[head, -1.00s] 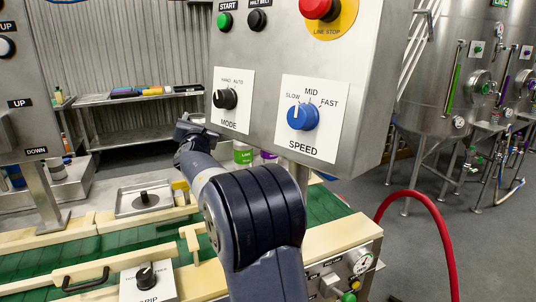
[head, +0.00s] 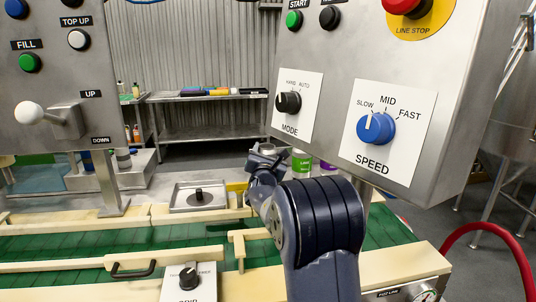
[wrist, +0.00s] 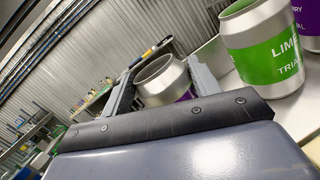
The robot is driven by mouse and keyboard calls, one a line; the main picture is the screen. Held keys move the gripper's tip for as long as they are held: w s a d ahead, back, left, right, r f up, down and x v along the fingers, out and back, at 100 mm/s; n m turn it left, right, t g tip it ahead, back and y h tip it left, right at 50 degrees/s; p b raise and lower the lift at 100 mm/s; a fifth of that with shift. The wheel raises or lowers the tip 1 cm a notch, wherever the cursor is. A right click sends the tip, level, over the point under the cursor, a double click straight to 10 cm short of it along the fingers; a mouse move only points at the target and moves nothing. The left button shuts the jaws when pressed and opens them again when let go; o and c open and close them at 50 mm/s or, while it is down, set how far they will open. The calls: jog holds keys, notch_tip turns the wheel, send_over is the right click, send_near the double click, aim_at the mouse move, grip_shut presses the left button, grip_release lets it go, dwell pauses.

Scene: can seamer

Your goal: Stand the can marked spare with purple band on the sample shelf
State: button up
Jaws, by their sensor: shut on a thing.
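My gripper (wrist: 150,88) is shut on an open-topped silver can (wrist: 160,76) in the wrist view. A strip of purple band shows low on this can; any marking is hidden. In the head view my gripper (head: 264,163) is small and partly hidden behind my arm, with the can's silver top (head: 267,149) above it. A green-banded LIME can (wrist: 262,50) stands to the right of the held can, and it also shows in the head view (head: 302,163). I cannot tell which surface is the sample shelf.
A metal bench with a lower shelf (head: 205,140) stands by the back wall, with tools on top. Control panels (head: 330,60) hang close on both sides. A green conveyor (head: 110,240) with cream rails runs in front. Another purple-banded can (head: 328,167) stands beside the LIME can.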

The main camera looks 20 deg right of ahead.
jog(key=o, duration=1)
jog(key=shift+c, duration=0.2)
jog(key=b+v, duration=0.2)
jog(key=v, duration=1)
jog(key=shift+r, duration=0.1)
